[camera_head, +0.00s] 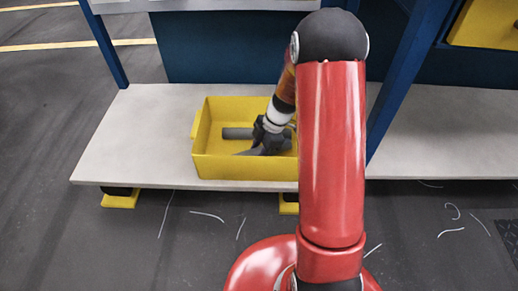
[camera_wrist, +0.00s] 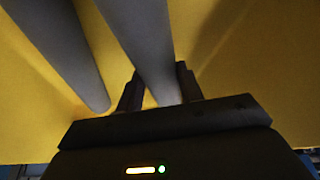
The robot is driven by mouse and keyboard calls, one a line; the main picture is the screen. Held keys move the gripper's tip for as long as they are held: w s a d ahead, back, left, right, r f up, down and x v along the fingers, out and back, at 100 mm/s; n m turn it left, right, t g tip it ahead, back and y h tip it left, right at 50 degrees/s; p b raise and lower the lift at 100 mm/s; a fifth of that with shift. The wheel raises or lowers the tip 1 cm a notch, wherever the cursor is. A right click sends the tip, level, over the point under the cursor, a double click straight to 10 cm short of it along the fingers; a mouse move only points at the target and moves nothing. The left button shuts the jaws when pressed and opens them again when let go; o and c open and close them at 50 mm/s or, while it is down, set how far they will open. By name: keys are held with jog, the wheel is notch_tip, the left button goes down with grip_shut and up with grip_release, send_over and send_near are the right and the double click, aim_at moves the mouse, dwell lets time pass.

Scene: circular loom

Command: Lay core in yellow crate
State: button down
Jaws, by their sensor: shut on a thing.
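The yellow crate (camera_head: 212,168) stands on the pale platform in the head view, and its yellow inside fills the wrist view. My gripper (camera_head: 264,138) is down inside the crate, toward its right side. In the wrist view its two fingers (camera_wrist: 160,88) are shut on a grey tube-shaped core (camera_wrist: 141,42) near one end. A second grey core (camera_wrist: 58,50) lies beside it; it also shows in the head view (camera_head: 236,133). My arm hides the crate's right edge, and I cannot tell whether the held core touches the floor.
The pale platform (camera_head: 130,135) is clear to the left of the crate. Blue frame posts (camera_head: 103,45) rise at left and right. Another yellow container (camera_head: 487,25) is at the upper right. White thread scraps lie on the dark floor.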

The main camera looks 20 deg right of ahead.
jog(key=shift+f, duration=0.3)
jog(key=c, duration=0.8)
grip_release()
jog(key=shift+f, duration=0.1)
jog(key=shift+c, duration=0.2)
jog(key=shift+p+v, duration=0.75)
jog(key=shift+v, duration=3.2)
